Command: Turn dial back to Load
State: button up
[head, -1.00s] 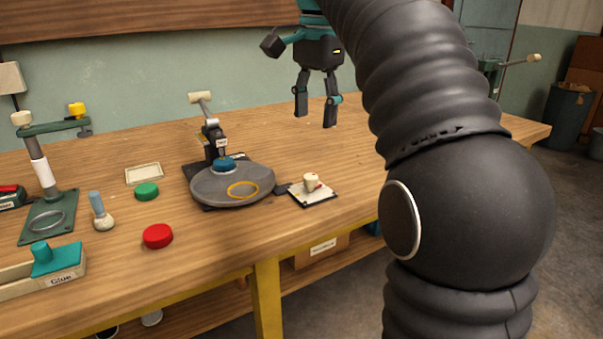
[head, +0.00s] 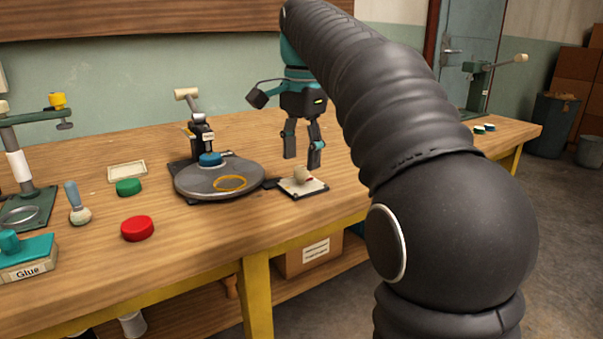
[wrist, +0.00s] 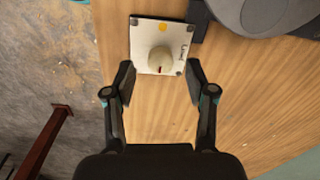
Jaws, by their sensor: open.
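The dial (head: 303,174) is a cream knob with a red mark, on a pale square plate (head: 314,186) near the table's front edge. In the wrist view the dial (wrist: 161,61) sits between and ahead of my fingertips. Its red mark points toward my gripper. The plate (wrist: 146,35) carries a yellow dot near its far edge and small lettering at its right, which I read as "Load". My gripper (head: 302,161) is open and empty, pointing down above the dial plate. In the wrist view my gripper (wrist: 160,83) has its fingers on either side of the dial's line, not touching it.
A grey turntable (head: 215,186) with a yellow ring stands left of the plate, joined to it by a dark link. A red disc (head: 138,229), a green disc (head: 129,187) and a teal-topped Glue box (head: 27,257) lie further left.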

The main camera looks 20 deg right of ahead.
aim_at(301, 176)
jog(key=shift+f, duration=1.2)
grip_shut()
